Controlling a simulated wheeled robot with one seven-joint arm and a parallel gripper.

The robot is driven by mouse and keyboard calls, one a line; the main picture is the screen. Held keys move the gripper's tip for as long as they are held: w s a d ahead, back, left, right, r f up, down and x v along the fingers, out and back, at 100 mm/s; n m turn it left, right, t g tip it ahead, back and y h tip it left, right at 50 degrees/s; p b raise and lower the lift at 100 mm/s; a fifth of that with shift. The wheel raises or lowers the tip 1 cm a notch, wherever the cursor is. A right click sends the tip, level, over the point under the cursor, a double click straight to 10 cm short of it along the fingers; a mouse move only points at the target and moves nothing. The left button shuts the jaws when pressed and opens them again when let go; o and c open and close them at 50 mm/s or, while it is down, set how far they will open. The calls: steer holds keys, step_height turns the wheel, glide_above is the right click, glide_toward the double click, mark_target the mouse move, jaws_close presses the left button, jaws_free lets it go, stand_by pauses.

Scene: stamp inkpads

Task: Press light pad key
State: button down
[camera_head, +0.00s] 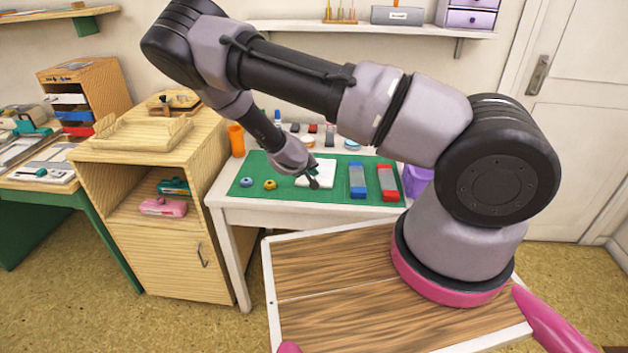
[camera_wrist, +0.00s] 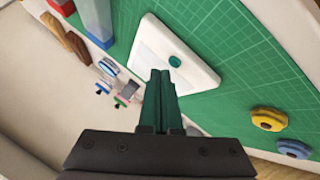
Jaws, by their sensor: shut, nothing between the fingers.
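The light pad is a white, square, flat slab (camera_head: 325,167) on the green mat, and it also shows in the wrist view (camera_wrist: 152,36). A small dark green key (camera_wrist: 175,61) sits on its top face in the wrist view. My gripper (camera_head: 314,184) is shut and empty, pointing down over the pad. In the wrist view my gripper's fingertips (camera_wrist: 160,73) appear just beside the key, on its lower left. I cannot tell whether they touch the pad. The key is not distinguishable in the head view.
On the green mat (camera_head: 335,194) lie a blue knob-like piece (camera_head: 246,182), a yellow one (camera_head: 270,185), a blue-and-grey block (camera_head: 357,180) and a red-and-grey block (camera_head: 388,182). Several small stamps and pads line the table's back. An orange cup (camera_head: 236,140) stands at the back left.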

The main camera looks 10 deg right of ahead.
steer(key=shift+f, duration=0.1)
stand_by(0.3)
steer(key=shift+f, duration=0.35)
steer(key=shift+f, duration=0.2)
stand_by(0.4)
steer(key=shift+r, duration=0.7)
steer(key=shift+r, duration=3)
